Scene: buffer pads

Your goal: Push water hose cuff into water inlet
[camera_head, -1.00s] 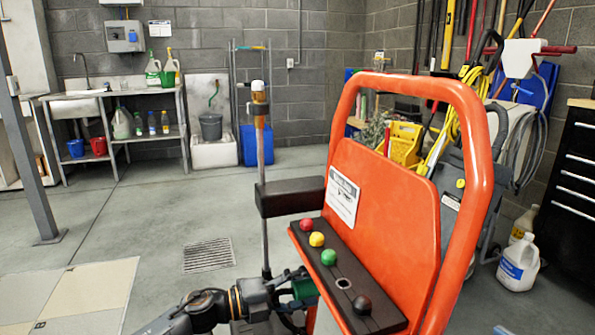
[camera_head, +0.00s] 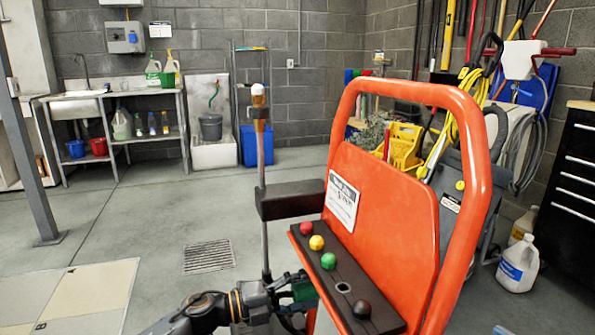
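My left gripper (camera_head: 290,294) is at the bottom centre, against the lower left edge of an orange machine (camera_head: 385,200). A dark green part (camera_head: 304,290) shows at its fingertips; it may be the water hose cuff, but fingers and machine partly hide it. I cannot tell whether the fingers are shut on it. The dark ledge (camera_head: 385,322) of the machine carries a red knob (camera_head: 306,228), a yellow knob (camera_head: 316,242), a green knob (camera_head: 328,261) and a black knob (camera_head: 361,308). A small ringed hole (camera_head: 343,288) lies between green and black. No water inlet is clearly identifiable. My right gripper is out of view.
A vertical pole (camera_head: 262,180) with a dark block (camera_head: 290,198) stands just left of the machine. The orange frame rises on the right. White jugs (camera_head: 518,263) stand on the floor at right. The floor at left is open, with a drain grate (camera_head: 209,256).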

